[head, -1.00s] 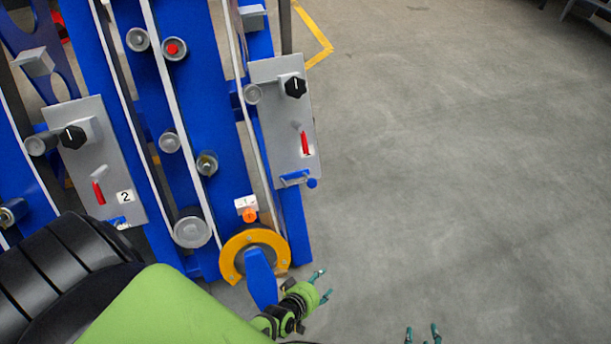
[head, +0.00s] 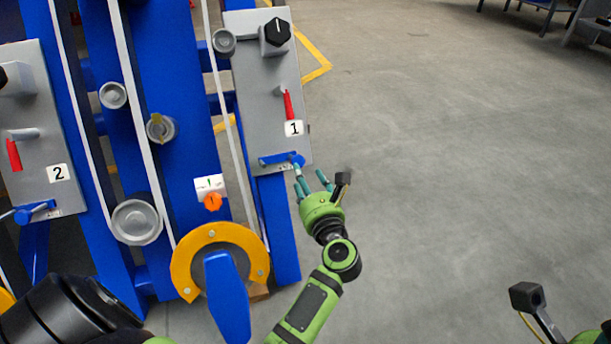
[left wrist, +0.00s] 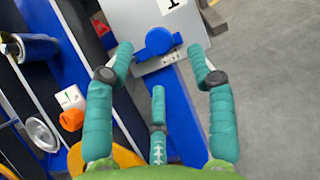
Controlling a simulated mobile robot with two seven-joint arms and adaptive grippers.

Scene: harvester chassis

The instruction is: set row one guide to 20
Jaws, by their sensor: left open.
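The row one panel (head: 262,95) is a grey plate marked 1, with a black knob (head: 277,32) and a red lever (head: 288,104). At its lower edge is a blue slider with a round knob (head: 298,160); this knob also shows in the left wrist view (left wrist: 159,42). A small scale strip (left wrist: 168,60) lies below it, its figures too small to read. My left gripper (head: 310,174) is open and empty just below the blue knob, its fingers spread toward both sides of it. Of my right gripper, only a green part (head: 592,337) shows at the lower right; its fingers are hidden.
The row two panel (head: 38,110) stands at the left with a similar knob, lever and slider. A yellow ring with a blue handle (head: 227,290) and an orange knob (head: 212,201) sit left of my left arm.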

